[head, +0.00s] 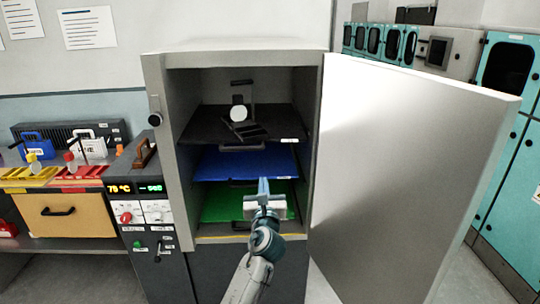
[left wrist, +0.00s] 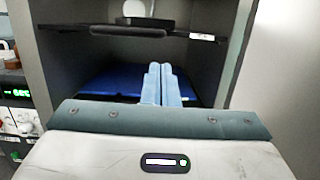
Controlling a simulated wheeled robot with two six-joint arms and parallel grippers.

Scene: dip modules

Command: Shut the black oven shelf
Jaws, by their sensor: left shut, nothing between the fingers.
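The black shelf (head: 205,124) is the top one in the open oven (head: 160,62). A dark stand with a white round part (head: 238,113) is on it. Its front handle (head: 240,147) is below the front edge. In the left wrist view the black shelf (left wrist: 185,31) is above my fingers, with the stand's base on it. I cannot tell exactly how far it is pulled out. My left gripper (head: 263,184) is shut and empty, in front of the oven and below the black shelf, apart from its handle. My right gripper is not in view.
The blue shelf (head: 215,163) and green shelf (head: 225,207) lie below the black one. The oven door (head: 405,170) stands wide open on the right. A control panel (head: 150,215) and a bench with coloured trays (head: 85,173) are on the left.

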